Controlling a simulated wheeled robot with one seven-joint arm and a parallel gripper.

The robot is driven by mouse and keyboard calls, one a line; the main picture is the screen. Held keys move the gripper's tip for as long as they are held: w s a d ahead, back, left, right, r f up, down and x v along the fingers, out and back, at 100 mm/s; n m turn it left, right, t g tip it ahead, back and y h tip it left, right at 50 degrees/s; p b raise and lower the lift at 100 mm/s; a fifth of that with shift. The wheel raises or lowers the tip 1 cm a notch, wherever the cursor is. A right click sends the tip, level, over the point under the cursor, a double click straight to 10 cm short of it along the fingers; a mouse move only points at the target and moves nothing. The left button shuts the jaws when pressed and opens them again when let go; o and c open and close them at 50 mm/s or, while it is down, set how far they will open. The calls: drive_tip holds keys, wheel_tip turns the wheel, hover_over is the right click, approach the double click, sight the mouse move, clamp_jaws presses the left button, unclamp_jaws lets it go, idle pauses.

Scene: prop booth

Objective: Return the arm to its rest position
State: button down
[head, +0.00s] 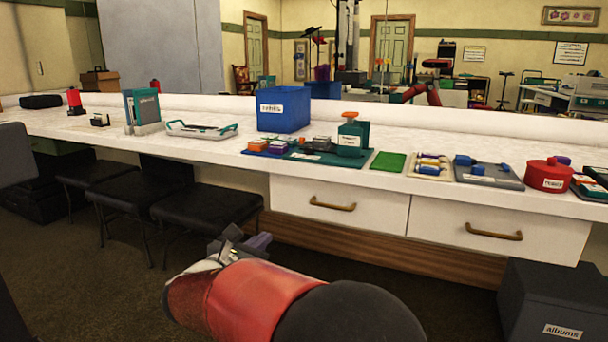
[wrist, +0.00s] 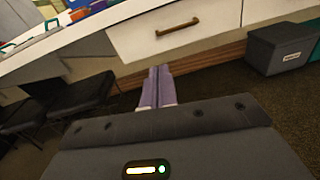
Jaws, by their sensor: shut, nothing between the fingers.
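My gripper (wrist: 158,84) is shut and empty in the wrist view, its two pale purple fingers together, pointing at the wooden base below the counter's drawers. In the head view my gripper (head: 258,241) is small and partly hidden behind my red arm, low in front of the white counter (head: 230,146) and below its top. It looks apart from the counter and the drawer fronts. My red and black arm (head: 262,296) reaches in from the bottom of the head view.
Two shut drawers, left (head: 338,207) and right (head: 497,234), face me. Black chairs (head: 207,207) stand at left under the counter. A dark box labelled albums (head: 555,300) stands at right on the floor. A blue bin (head: 284,109) and several small items stand on the counter. Floor between is clear.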

drive_tip(key=s+d+m+g+p, duration=0.1)
drive_tip(key=s+d+m+g, duration=0.5)
drive_tip(key=d, duration=0.6)
drive_tip(key=s+d+m+g+p, duration=0.1)
drive_tip(key=s+d+m+g, duration=0.2)
drive_tip(key=s+d+m, duration=0.6)
drive_tip(key=s+d+f+m+y+p, duration=0.2)
drive_tip(key=s+m+y, duration=0.5)
drive_tip(key=s+m, duration=0.7)
drive_tip(key=shift+d+f+m+g+y, duration=0.3)
drive_tip(key=shift+d+f+m+g, duration=0.1)
drive_tip(key=shift+d, duration=0.3)
